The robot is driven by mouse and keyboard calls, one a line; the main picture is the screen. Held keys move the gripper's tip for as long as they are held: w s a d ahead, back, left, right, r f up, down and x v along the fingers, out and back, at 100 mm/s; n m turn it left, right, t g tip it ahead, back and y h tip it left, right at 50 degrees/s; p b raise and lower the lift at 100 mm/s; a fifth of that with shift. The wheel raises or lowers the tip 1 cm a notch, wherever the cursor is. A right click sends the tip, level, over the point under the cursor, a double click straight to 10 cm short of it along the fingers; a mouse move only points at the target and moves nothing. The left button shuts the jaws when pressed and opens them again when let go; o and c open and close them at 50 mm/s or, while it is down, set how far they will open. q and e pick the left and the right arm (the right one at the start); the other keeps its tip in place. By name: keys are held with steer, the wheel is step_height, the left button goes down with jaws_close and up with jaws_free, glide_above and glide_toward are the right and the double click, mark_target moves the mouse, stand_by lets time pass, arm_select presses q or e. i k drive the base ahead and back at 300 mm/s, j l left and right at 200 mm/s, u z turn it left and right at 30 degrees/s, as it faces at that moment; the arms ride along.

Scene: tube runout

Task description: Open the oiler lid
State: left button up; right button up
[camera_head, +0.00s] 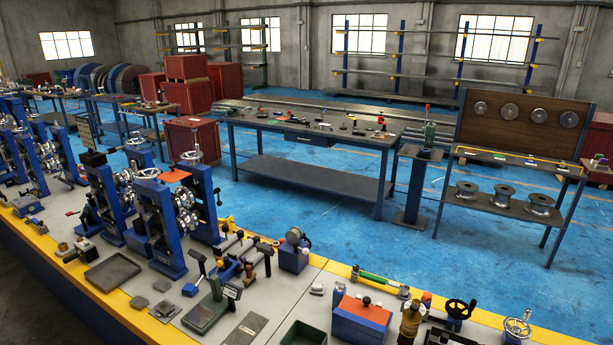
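A blue box (352,332) with a red-orange lid (364,312) stands on the bench near the bottom centre. A small dark knob (366,301) sits on the lid. This looks like the oiler, but I cannot be sure. The lid appears to lie flat over the box, so it looks closed. The inside of the box is hidden. Neither of my grippers shows in the head view.
A green bin (304,334) is at the left. Blue roll stands (160,232) fill the left bench.

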mark_target(412, 315)
steer(key=l+u, duration=0.35)
steer(key=k+l+u, duration=0.1)
steer(key=l+u, duration=0.25)
steer(key=k+l+u, duration=0.15)
steer(key=l+u, duration=0.2)
steer(key=l, duration=0.15)
